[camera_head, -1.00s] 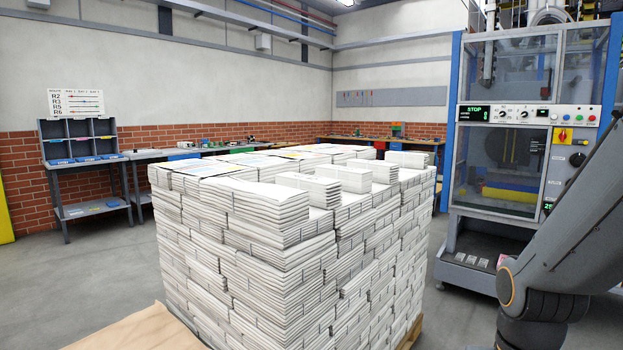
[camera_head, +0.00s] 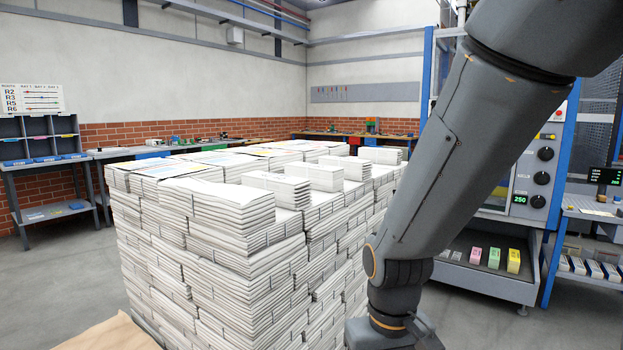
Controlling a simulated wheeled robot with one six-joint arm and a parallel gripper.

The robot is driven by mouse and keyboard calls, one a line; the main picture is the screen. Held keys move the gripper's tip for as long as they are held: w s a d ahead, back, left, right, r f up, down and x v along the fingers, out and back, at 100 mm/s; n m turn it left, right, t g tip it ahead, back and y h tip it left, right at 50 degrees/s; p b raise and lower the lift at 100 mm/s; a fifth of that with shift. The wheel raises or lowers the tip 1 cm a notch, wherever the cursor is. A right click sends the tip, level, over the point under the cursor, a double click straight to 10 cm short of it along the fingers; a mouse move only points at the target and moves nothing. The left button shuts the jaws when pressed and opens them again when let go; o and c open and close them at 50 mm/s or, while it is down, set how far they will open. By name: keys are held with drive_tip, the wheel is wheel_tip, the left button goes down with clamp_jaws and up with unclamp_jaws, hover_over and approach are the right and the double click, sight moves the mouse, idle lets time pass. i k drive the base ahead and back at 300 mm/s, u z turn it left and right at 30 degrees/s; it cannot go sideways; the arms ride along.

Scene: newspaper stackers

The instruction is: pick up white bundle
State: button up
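White bundles of newspaper are stacked in a tall block on a pallet. Several single bundles stand proud on its top, among them a near one (camera_head: 276,188), one behind it (camera_head: 318,176) and one at the back right (camera_head: 380,155). Other bundles of the top layer (camera_head: 200,200) lie flat and close together. Which bundle is meant cannot be told. My arm crosses the right half of the picture in front of the machine and the stack's right side. My gripper is outside the picture.
A machine with a control panel (camera_head: 535,175) stands at the right behind my arm, with small coloured packs (camera_head: 494,257) in its lower tray. A shelf bench (camera_head: 45,165) is at the left wall. Brown sheet (camera_head: 110,335) lies at the lower left. Grey floor (camera_head: 55,275) is open at left.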

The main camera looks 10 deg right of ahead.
sight(324, 178)
drive_tip(key=k, duration=0.65)
drive_tip(key=z, duration=0.7)
drive_tip(key=i, duration=1.7)
drive_tip(key=u, duration=0.05)
